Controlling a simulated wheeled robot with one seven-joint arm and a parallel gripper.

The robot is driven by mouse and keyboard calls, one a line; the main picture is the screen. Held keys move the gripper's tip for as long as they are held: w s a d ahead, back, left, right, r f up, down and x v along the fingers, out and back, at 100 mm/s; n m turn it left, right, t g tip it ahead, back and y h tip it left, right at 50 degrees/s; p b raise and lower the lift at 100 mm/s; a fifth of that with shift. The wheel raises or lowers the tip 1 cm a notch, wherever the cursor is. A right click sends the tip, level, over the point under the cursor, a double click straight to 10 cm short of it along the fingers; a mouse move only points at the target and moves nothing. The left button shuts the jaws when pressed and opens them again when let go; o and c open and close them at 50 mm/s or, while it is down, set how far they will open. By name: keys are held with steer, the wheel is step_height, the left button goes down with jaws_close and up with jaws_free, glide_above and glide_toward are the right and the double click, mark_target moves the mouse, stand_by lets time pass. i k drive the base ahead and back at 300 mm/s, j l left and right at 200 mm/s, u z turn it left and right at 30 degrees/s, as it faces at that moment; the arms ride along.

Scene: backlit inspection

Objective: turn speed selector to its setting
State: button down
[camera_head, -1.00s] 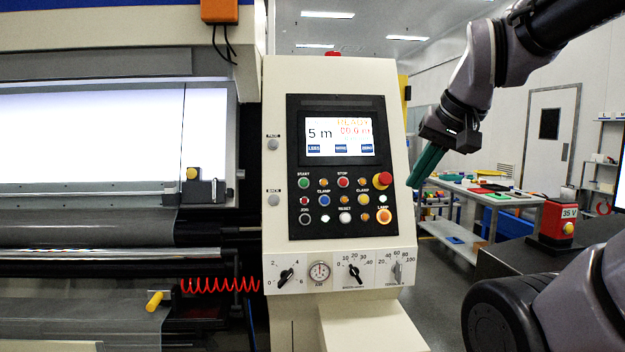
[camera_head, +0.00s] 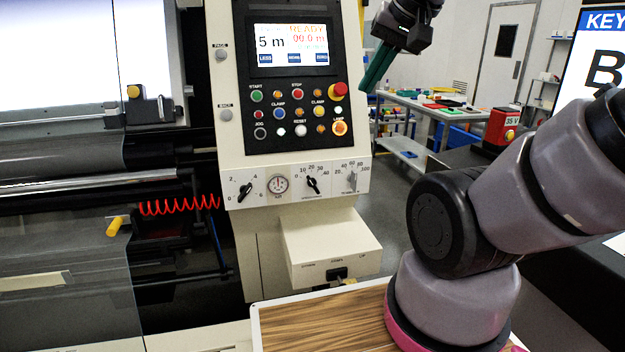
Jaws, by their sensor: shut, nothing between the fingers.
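The left black knob (camera_head: 244,191) has a scale from 0 to 6 and is tilted toward the upper right. The middle black knob (camera_head: 313,185) has a scale from 0 to 40 and is tilted, its upper end leaning left. The right grey knob (camera_head: 351,181) has a scale up to 100 and stands nearly upright. The small labels beneath are too blurred to tell which is the speed selector. My gripper (camera_head: 372,80), with teal fingers, is shut and empty, in the air right of the panel, apart from the knobs.
Buttons and a red emergency stop (camera_head: 338,90) lie above. A white box (camera_head: 330,248) juts out below the strip. A workbench (camera_head: 425,105) stands behind. Space before the knobs looks clear.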

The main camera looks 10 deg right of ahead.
mark_target(311, 182)
steer(key=k+j+z, duration=0.2)
steer(key=j, duration=0.2)
steer(key=j+z, duration=0.2)
steer(key=j, duration=0.2)
steer(key=k+j+z, duration=0.2)
steer(key=k+j, duration=0.05)
steer(key=j, duration=0.1)
